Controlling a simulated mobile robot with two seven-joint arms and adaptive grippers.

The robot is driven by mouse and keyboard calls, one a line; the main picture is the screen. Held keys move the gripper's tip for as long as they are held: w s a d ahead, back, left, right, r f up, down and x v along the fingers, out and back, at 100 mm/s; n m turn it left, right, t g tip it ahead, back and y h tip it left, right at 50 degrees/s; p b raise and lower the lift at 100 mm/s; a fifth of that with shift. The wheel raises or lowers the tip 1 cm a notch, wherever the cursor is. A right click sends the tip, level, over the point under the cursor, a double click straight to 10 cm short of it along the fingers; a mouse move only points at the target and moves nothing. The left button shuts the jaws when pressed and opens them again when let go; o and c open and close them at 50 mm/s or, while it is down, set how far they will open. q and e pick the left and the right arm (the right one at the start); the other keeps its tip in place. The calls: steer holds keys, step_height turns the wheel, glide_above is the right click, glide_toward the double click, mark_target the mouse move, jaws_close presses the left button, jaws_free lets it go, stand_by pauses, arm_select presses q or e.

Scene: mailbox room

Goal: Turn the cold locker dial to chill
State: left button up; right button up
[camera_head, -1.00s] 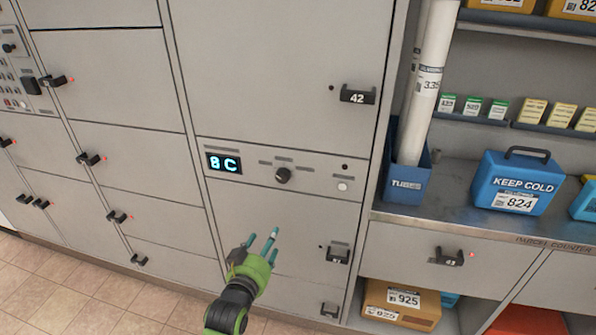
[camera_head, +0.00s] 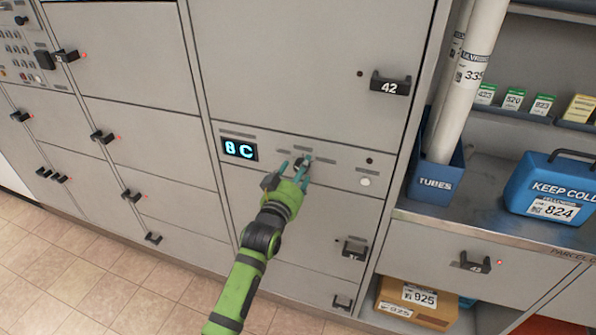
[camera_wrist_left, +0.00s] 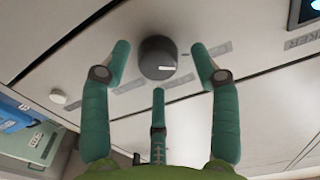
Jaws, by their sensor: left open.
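The cold locker dial (camera_wrist_left: 158,58) is a dark round knob with a white pointer mark on the grey control panel. In the left wrist view it sits between the spread teal fingers of my left gripper (camera_wrist_left: 160,75), with gaps visible on both sides. In the head view my green left gripper (camera_head: 296,168) is at the panel, and its fingers largely hide the dial. It is open. Contact with the dial cannot be told. The display (camera_head: 239,149) left of the dial reads "8 C". My right gripper does not show.
A white round button (camera_head: 365,182) is right of the dial. Locker 42's handle (camera_head: 390,84) sticks out above, and another handle (camera_head: 354,249) below. A blue tubes bin (camera_head: 437,178) and a blue "KEEP COLD" box (camera_head: 552,188) stand on the counter at right.

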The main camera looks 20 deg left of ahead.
arm_select(q)
steer(key=c, duration=1)
steer(key=shift+c, duration=0.8)
steer(key=shift+r, duration=0.15)
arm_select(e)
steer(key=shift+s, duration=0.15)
